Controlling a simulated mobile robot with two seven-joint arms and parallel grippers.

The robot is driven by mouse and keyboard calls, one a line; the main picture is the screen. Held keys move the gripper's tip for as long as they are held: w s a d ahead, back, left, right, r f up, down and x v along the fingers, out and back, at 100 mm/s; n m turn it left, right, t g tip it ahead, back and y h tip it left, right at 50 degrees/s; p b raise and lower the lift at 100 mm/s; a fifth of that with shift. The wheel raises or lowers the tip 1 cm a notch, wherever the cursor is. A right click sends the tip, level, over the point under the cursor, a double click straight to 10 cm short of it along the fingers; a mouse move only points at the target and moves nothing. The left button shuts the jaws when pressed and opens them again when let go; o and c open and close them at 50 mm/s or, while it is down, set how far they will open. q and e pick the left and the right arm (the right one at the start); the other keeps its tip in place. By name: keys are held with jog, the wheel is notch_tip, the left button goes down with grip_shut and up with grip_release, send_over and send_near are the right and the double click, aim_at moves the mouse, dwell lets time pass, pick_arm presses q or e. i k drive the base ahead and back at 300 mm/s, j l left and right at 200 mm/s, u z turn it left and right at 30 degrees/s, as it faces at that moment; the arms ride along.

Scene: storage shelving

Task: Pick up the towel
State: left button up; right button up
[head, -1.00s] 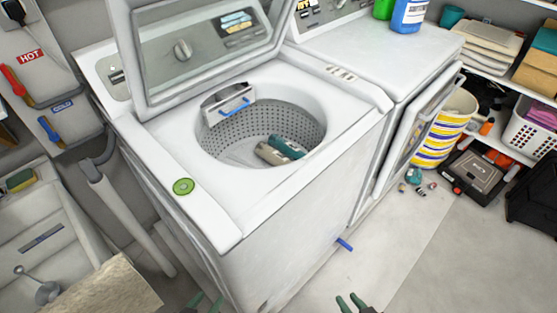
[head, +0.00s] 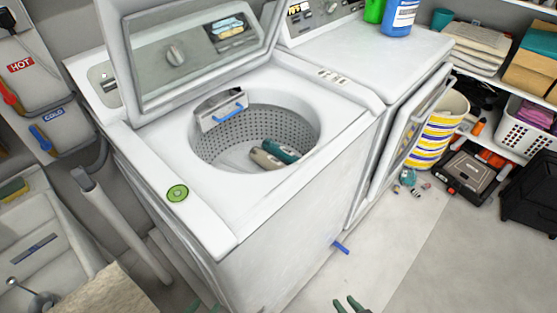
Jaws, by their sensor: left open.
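Two rolled bundles, one teal (head: 281,150) and one beige (head: 265,158), lie side by side in the drum of the open top-loading washer (head: 205,222). They look like rolled cloth, but I cannot tell which is the towel. A beige cloth-like thing (head: 105,293) also shows at the bottom left, cut off by the picture edge. Only the green fingertips of my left gripper (head: 203,307) show at the bottom edge, apart and empty. My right gripper (head: 348,304) shows its fingertips to the right of it, apart and empty. Both are in front of the washer, away from the bundles.
The washer lid (head: 200,100) stands raised. A second white machine (head: 385,60) stands to the right with its front door open. A striped basket (head: 435,130), a black toolbox (head: 470,172) and small items lie further right. The sink (head: 40,225) is at left. Floor at lower right is clear.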

aim_at(270, 162)
jog(key=k, duration=0.45)
jog(key=u, duration=0.35)
jog(key=k+u, duration=0.15)
jog(key=u, duration=0.25)
jog(key=j+u, duration=0.1)
jog(key=u, duration=1.8)
jog(key=k+l+u, duration=0.15)
jog(key=l+u, duration=0.15)
jog(key=k+l+u, duration=0.25)
jog(key=k+l, duration=0.25)
jog(key=l, duration=0.15)
jog(key=k+l, duration=0.5)
jog(key=l, duration=0.25)
jog(key=k+l, duration=0.25)
jog(key=l, duration=0.15)
